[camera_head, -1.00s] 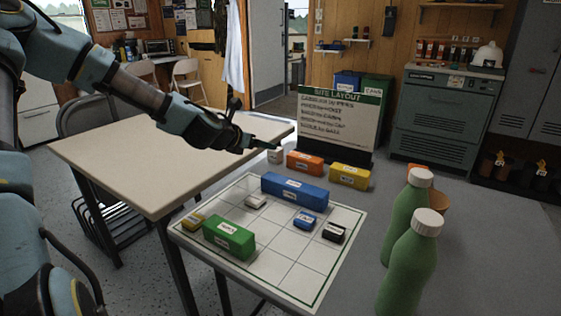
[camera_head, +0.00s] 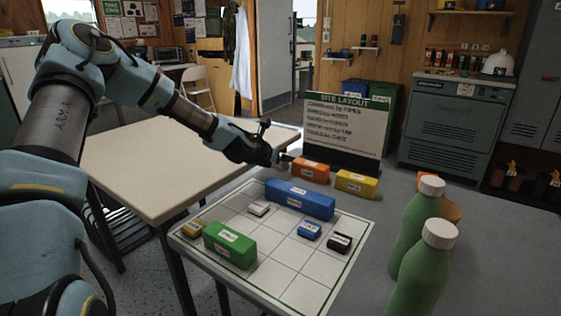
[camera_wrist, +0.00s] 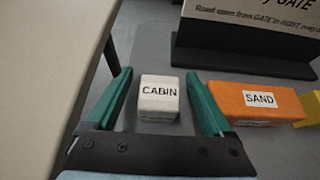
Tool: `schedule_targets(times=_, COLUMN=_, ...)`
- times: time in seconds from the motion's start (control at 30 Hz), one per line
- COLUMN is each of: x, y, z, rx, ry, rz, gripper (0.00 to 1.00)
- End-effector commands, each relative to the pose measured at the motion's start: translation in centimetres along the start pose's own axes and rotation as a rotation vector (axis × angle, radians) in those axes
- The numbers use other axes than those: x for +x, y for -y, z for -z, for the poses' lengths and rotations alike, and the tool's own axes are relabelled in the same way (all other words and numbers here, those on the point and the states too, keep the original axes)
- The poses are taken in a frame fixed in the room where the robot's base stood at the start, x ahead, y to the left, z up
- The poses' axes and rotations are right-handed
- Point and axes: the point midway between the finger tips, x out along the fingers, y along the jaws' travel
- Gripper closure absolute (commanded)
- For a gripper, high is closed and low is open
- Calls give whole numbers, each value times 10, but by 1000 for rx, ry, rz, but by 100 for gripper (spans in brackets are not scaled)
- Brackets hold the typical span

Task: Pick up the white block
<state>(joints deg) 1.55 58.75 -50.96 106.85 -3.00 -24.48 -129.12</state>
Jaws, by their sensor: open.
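The white block (camera_wrist: 160,90), labelled CABIN, sits on the grey surface beside the orange block. In the wrist view it shows between the two green fingers of my gripper (camera_wrist: 160,77), with a gap on each side. My gripper is open and empty; how deep the fingers reach around the block I cannot tell. In the head view my gripper (camera_head: 279,160) is at the left end of the row of blocks and largely hides the white block.
An orange SAND block (camera_wrist: 257,103) is close to the right finger, with a yellow block (camera_head: 356,183) beyond. The site layout sign (camera_head: 343,130) stands just behind. A cream table (camera_head: 150,160) is on the left. Green bottles (camera_head: 425,262) stand at the right.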

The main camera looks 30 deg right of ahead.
Motion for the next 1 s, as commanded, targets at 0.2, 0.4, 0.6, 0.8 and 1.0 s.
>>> schedule_targets(times=0.2, x=14, y=0, z=0, rx=-1, ry=0, rz=-1, gripper=15)
schedule_targets(times=0.4, x=14, y=0, z=0, rx=-1, ry=0, rz=-1, gripper=18)
schedule_targets(times=0.6, x=14, y=-1, z=0, rx=-1, ry=0, rz=-1, gripper=41)
schedule_targets(times=0.8, x=14, y=-1, z=0, rx=-1, ry=0, rz=-1, gripper=63)
schedule_targets(times=1.0, x=14, y=0, z=0, rx=-1, ry=0, rz=-1, gripper=86)
